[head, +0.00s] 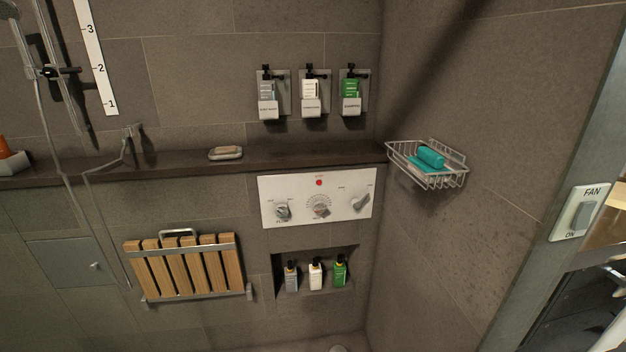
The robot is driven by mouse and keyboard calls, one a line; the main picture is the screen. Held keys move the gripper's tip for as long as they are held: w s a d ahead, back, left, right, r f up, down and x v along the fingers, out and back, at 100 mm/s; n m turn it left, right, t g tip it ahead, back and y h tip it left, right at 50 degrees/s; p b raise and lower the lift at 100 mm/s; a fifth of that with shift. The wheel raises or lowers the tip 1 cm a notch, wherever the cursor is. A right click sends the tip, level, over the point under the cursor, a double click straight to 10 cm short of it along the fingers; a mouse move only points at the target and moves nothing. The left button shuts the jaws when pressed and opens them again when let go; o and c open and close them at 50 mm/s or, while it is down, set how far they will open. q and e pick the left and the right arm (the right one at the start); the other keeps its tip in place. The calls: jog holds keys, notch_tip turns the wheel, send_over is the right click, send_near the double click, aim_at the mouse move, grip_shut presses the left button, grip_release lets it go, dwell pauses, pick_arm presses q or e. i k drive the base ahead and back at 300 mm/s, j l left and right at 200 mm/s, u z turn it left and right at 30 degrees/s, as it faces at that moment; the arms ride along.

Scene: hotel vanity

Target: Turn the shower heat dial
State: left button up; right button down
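A white shower control panel (300,222) is fixed to the tiled back wall, just under the dark ledge. It carries three controls. A lever-like knob (361,202) sits tilted at the right. The small labels are too blurred to tell for certain which is the heat dial. Neither of my grippers can be made out, and nothing covers the panel.
A wire basket (428,178) with teal items juts from the right wall beside the panel. A folded wooden seat (185,268) hangs at lower left. A niche (316,272) below the panel holds bottles. Dispensers (310,93) hang above the ledge (290,157).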

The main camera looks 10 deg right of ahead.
aim_at(320, 206)
jog(key=i, duration=1.35)
